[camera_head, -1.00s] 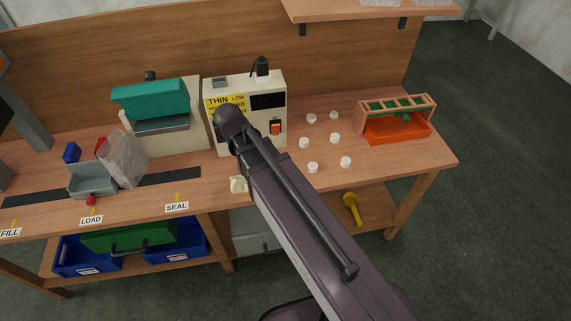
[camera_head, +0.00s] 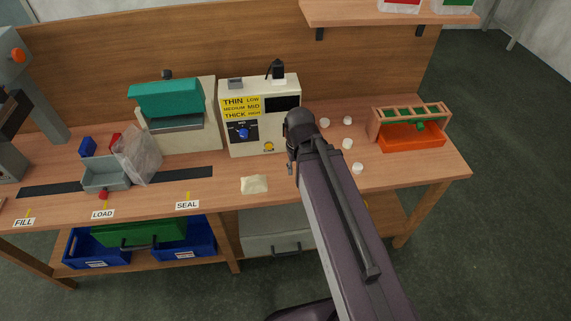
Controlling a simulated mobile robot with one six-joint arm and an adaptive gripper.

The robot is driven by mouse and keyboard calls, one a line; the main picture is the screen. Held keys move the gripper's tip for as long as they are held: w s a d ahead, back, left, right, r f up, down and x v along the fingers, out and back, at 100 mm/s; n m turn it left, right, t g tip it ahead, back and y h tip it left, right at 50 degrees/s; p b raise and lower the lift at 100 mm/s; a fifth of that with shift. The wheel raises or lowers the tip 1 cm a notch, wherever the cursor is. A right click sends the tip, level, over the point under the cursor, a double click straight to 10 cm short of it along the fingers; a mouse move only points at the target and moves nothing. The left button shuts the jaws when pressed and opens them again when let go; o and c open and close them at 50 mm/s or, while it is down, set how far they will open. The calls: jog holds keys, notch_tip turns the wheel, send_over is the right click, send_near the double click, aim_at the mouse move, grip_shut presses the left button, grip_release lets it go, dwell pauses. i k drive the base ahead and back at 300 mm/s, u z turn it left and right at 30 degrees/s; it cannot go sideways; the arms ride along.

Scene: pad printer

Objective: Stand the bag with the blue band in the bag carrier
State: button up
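No bag with a blue band can be made out. A grey open tray (camera_head: 105,181), which may be the bag carrier, stands behind the LOAD label, with a clear plastic sheet or bag (camera_head: 138,154) upright at its right side. Small blue (camera_head: 87,146) and red (camera_head: 115,141) pieces show behind the tray. Two packs, one with red (camera_head: 400,4) and one with green (camera_head: 453,5), stand on the upper shelf, cut off by the top edge. My arm rises over the bench front and ends before the cream machine; my gripper is not visible.
A cream machine with a thickness chart (camera_head: 284,91) and a teal-topped machine (camera_head: 166,98) stand along the back. Several white caps (camera_head: 347,143), a folded cream cloth (camera_head: 254,184) and an orange tray under a wooden rack (camera_head: 412,144) lie rightward. Blue bins (camera_head: 97,250) are below.

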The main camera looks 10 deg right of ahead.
aim_at(109, 181)
jog(key=z, duration=0.15)
jog(key=k, duration=0.5)
jog(key=u, duration=0.85)
jog(key=i, duration=0.6)
jog(key=u, duration=0.35)
